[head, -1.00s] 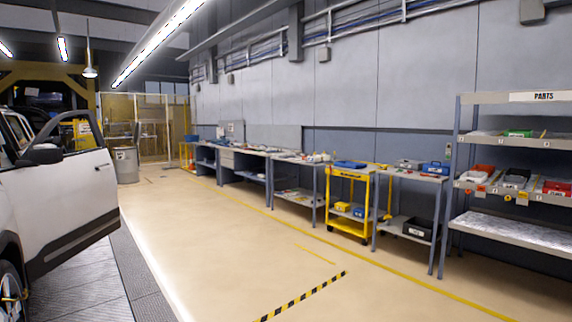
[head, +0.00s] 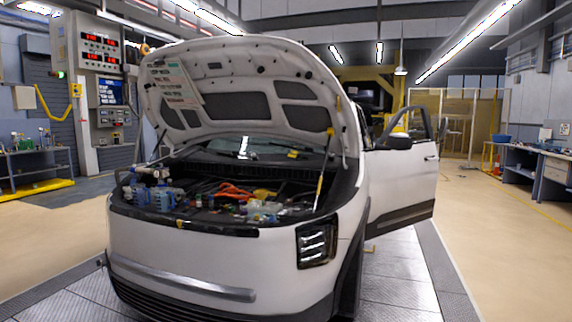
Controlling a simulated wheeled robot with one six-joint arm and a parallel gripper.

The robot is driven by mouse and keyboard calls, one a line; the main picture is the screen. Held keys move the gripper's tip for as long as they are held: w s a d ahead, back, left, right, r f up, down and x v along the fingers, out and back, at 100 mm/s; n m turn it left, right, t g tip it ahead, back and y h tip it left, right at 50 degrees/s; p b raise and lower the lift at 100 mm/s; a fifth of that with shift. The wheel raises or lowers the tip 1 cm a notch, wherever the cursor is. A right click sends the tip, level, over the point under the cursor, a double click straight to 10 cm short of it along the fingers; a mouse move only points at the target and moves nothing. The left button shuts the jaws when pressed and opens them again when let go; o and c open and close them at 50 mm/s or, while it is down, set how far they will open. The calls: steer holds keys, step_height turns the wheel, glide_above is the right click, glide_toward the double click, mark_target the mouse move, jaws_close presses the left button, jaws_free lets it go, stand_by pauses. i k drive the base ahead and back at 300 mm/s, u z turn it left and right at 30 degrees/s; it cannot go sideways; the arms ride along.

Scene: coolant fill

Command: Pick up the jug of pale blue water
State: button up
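I cannot make out a jug of pale blue water in the head view. A white car (head: 215,262) stands in front of me with its hood (head: 240,95) propped up. In its open engine bay are blue parts (head: 160,198), orange cables (head: 232,191) and a pale translucent part (head: 262,211) that is too small to identify. Small items stand on a workbench (head: 35,153) at the far left, too small to tell apart. My gripper is not in view.
The car's door (head: 404,185) is open, jutting out to the right. A control column (head: 100,80) with red displays stands at the back left. Benches (head: 530,150) line the right wall. Tan floor (head: 500,250) is clear right of the car; floor at left (head: 50,245) is clear too.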

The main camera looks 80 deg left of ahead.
mark_target(162, 194)
steer(key=u, duration=0.75)
steer(key=i, duration=0.6)
steer(key=u, duration=1.4)
steer(key=i, duration=1.45)
steer(key=u, duration=1.5)
steer(key=k, duration=0.45)
steer(key=z, duration=0.4)
steer(key=i, duration=1.2)
steer(key=z, duration=0.35)
